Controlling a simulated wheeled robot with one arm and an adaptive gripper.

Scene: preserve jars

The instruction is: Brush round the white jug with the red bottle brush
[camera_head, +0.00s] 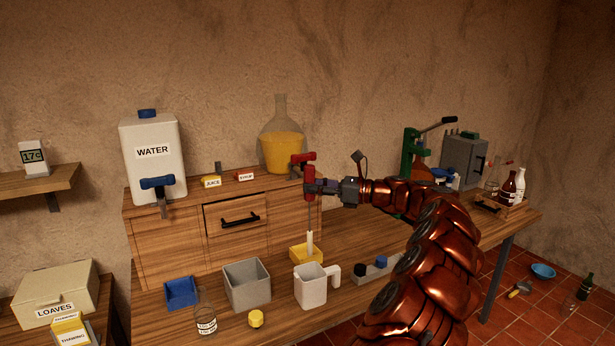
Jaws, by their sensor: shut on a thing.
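My gripper (320,187) is shut on the red handle of the bottle brush (309,176), at the end of my copper-coloured arm. The brush hangs upright, its thin rod running down to a pale head (310,242). The white jug (311,290) stands upright on the bench, its handle to the right and its mouth open upward. In the picture the brush head shows just above the jug's rim, in front of a yellow box (299,252). It looks clear of the jug; its exact depth is hard to tell. The jug's inside is mostly hidden.
A grey bin (247,286), blue bin (181,292), clear jar (205,315) and yellow lid (256,319) stand left of the jug. A grey rack (363,272) is at its right. A carboy (281,150) with a red tap (302,159) stands behind on the drawer unit.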

